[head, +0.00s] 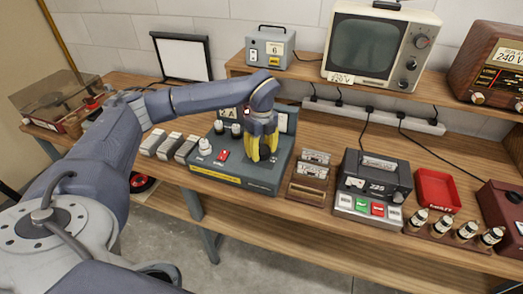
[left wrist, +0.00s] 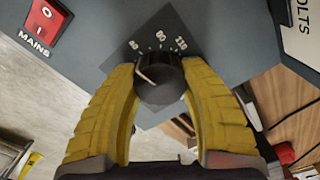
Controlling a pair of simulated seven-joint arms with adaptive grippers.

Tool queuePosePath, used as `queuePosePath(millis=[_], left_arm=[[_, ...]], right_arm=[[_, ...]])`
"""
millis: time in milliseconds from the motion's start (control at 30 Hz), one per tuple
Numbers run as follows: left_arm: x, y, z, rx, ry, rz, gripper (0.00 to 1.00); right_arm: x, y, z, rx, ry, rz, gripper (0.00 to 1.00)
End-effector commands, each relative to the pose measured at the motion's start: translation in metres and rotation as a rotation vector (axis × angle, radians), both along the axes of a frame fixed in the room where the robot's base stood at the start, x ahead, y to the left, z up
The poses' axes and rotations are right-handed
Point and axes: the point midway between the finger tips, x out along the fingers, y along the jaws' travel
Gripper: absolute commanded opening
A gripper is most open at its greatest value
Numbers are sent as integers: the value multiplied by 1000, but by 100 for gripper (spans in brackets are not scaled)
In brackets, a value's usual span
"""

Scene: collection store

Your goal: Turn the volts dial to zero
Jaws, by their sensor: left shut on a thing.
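The volts dial (left wrist: 162,80) is a round black knob with a pale pointer line, on the grey panel of the power unit (head: 225,178). In the left wrist view the pointer is toward the left. A few printed scale numbers show above the knob; they are partly hard to read. My left gripper (head: 262,152) has its yellow fingers on both sides of the knob, shut on it. In the head view the fingers mostly hide the dial. A red MAINS switch (left wrist: 45,25) sits on the same panel. My right gripper is not in view.
Several grey-white blocks (head: 169,146) stand left of the unit. A cassette rack (head: 308,185) and a dark tape machine (head: 375,180) stand to its right, with a red tray (head: 436,190) beyond. A television (head: 378,48) is on the shelf behind.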

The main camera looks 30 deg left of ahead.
Motion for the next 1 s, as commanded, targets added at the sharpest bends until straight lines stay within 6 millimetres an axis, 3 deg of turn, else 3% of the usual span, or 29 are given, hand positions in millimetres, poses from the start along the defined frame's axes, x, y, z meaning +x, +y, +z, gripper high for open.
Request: queuePosePath(millis=[500,1000], left_arm=[[-1,0,-1,0,2,419,15],[-1,0,-1,0,2,577,15]], right_arm=[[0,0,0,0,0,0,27],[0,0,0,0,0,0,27]])
